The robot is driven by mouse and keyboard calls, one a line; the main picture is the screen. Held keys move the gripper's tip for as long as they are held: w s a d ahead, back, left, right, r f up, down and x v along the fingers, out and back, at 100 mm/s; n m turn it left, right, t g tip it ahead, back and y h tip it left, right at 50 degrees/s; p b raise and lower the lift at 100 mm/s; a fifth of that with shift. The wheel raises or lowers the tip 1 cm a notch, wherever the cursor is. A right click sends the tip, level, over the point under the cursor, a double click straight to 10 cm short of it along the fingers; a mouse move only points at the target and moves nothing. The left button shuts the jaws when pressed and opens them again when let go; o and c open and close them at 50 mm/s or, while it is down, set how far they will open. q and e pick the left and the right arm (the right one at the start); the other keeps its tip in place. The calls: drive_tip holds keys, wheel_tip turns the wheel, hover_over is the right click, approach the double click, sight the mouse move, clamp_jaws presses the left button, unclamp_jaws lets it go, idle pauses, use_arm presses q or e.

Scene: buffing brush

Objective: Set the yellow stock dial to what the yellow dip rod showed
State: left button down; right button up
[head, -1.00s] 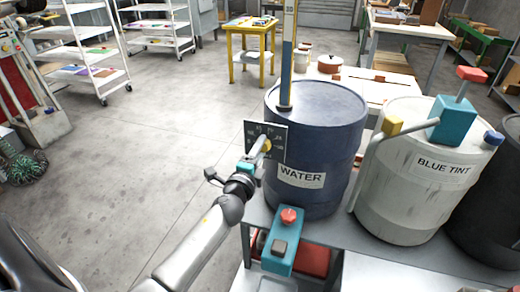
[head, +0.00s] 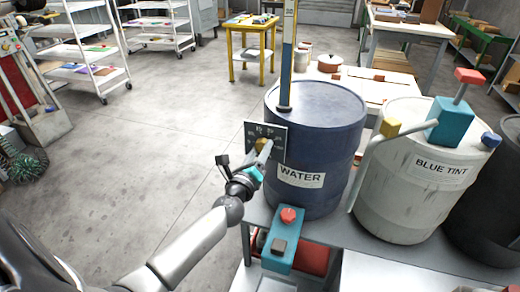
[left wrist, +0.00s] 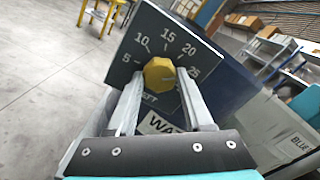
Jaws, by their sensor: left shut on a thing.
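The yellow dial (head: 262,144) sits on a dark scale plate (head: 277,132) at the left side of the blue WATER drum (head: 328,115). In the left wrist view the dial (left wrist: 158,74) is ringed by the numbers 5, 10, 15, 20 and 25. A faint mark on the knob seems to point right, but I cannot read it surely. My left gripper (left wrist: 160,84) has a finger on each side of the knob and is shut on it. An upright dip rod (head: 287,55) with a blue lower part stands at the drum's top; its reading is too small to tell. My right gripper is out of view.
A white BLUE TINT drum (head: 405,190) with a pipe and teal block stands to the right, on the same grey bench. A teal box with a red knob (head: 288,215) is in front of the WATER drum.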

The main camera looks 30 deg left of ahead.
use_arm(q)
drive_tip(key=shift+m, duration=0.8)
drive_tip(key=shift+c, duration=1.5)
unclamp_jaws()
drive_tip(key=v, duration=1.5)
drive_tip(key=shift+d, duration=0.15)
